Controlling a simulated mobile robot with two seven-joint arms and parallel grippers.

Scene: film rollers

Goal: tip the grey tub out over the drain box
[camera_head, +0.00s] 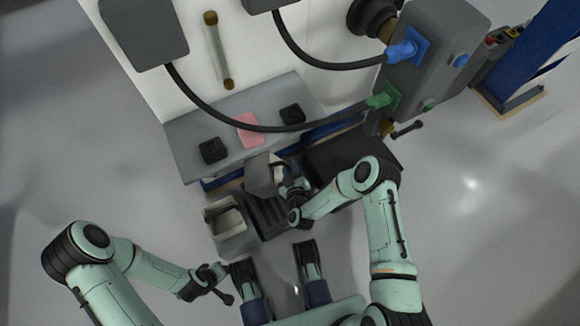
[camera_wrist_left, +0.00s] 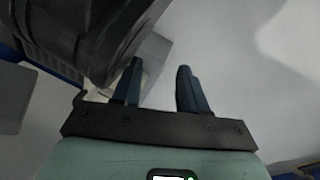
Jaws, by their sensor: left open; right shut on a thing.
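The grey tub (camera_head: 262,176) is at the middle of the head view, in front of the grey shelf, and appears tilted. My right gripper (camera_head: 284,184) is shut on its right side and holds it up. The black slotted box below it (camera_head: 270,217), which looks like the drain box, lies directly under and in front of the tub. The tub's inside and any contents cannot be made out. My left gripper (camera_head: 226,283) is open and empty, low and left of the boxes; its two fingers also show apart in the left wrist view (camera_wrist_left: 160,85).
A grey bin with a pale inside (camera_head: 211,226) stands left of the slotted box. Hoses run to the grey cabinet (camera_head: 425,70) at upper right. Open floor lies at left and right.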

